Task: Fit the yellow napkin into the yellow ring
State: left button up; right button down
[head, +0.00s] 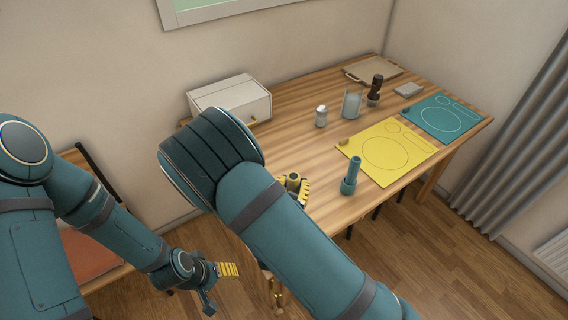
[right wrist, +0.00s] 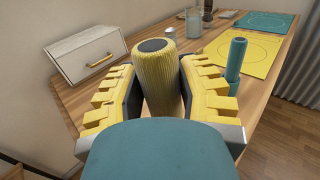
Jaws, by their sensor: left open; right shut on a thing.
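The yellow napkin (right wrist: 162,80) is a ribbed roll with a dark end, standing between the fingers of my right gripper (right wrist: 155,92), which is shut on it. In the head view my right gripper (head: 294,188) is above the table's front edge, partly hidden by my arm, and little of the napkin shows. A small dark yellow thing (head: 342,143) at the left corner of the yellow mat (head: 410,158) looks like the yellow ring; it is too small to tell its opening. My left gripper (head: 221,284) is open and empty, low beside the table.
A teal roll (head: 351,176) stands upright in a teal holder by the yellow mat's near edge. Behind are a shaker (head: 321,116), a glass (head: 351,104), a dark mill (head: 375,88) and a teal mat (head: 440,117). A white drawer box (head: 232,97) stands at the back left.

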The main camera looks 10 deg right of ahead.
pick_arm(q)
jog(key=r, duration=0.1)
jog(key=r+p, duration=0.1)
jog(key=shift+w+r, duration=0.35)
pick_arm(e)
jog(key=r, duration=0.1)
jog(key=a+r, duration=0.1)
jog(key=a, duration=0.1)
jog(key=shift+w+a+r+y, duration=0.15)
jog(key=shift+w+r+y, duration=0.15)
jog(key=shift+r, duration=0.1)
jog(key=shift+f, duration=0.15)
pick_arm(q)
jog(key=shift+s+d+f+b, duration=0.1)
jog(key=shift+s+f+b, duration=0.15)
jog(key=shift+f+b, duration=0.8)
jog(key=shift+s+f+b, duration=0.25)
jog(key=shift+f+b, duration=0.6)
jog(key=shift+f, duration=0.35)
pick_arm(e)
jog(key=shift+f, duration=2.8)
pick_arm(q)
jog(key=shift+r, duration=0.15)
